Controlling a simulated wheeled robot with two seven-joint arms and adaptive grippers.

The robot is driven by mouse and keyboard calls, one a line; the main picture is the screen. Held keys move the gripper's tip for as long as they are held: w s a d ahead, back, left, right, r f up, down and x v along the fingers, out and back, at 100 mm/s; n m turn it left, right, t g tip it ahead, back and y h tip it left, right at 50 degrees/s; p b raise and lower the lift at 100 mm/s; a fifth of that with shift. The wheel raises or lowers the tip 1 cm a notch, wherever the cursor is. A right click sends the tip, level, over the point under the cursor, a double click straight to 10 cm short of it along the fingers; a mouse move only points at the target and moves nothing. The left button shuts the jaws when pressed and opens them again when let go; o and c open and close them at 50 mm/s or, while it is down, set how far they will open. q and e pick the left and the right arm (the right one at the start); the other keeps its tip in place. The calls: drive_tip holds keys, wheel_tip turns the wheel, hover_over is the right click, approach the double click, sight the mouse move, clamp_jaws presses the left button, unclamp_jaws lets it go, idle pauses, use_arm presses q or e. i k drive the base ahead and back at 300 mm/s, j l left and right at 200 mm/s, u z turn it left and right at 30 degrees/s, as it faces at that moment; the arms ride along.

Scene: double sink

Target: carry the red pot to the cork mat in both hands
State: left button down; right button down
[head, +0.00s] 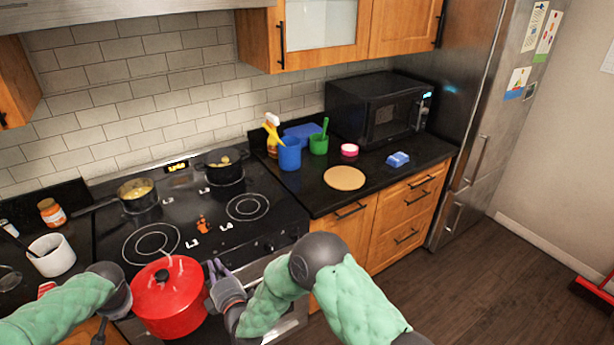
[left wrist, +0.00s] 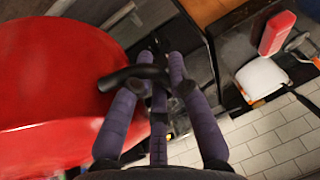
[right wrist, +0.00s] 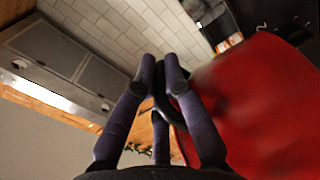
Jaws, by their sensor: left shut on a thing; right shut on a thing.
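The red pot (head: 168,298), with a red lid and a dark knob, is held up in front of the stove's front edge, at the lower left of the head view. My right gripper (head: 217,280) is shut on the pot's right-hand handle; in the right wrist view its fingers (right wrist: 163,80) close around a dark loop beside the red wall. My left gripper is shut on the other handle; its fingers (left wrist: 158,75) close around the dark handle in the left wrist view. In the head view the left fingers are hidden. The round cork mat (head: 344,178) lies bare on the black counter right of the stove.
Two pans with food, one at left (head: 137,195) and one at right (head: 224,166), stand on the back burners. A blue cup (head: 289,154), a green cup (head: 318,144), a pink-and-white container (head: 349,150) and a blue item (head: 398,159) stand around the mat. A microwave (head: 380,110) is behind.

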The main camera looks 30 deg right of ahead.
sight(344, 178)
drive_tip(key=l, duration=0.85)
drive_tip(key=k+l, duration=0.1)
drive_tip(key=l, duration=0.8)
drive_tip(key=l+u, duration=0.1)
drive_tip(key=l, duration=0.75)
drive_tip(key=k+l, duration=0.1)
drive_tip(key=l, duration=0.75)
drive_tip(key=k+l, duration=0.1)
drive_tip(key=l, duration=0.8)
drive_tip(key=i, duration=1)
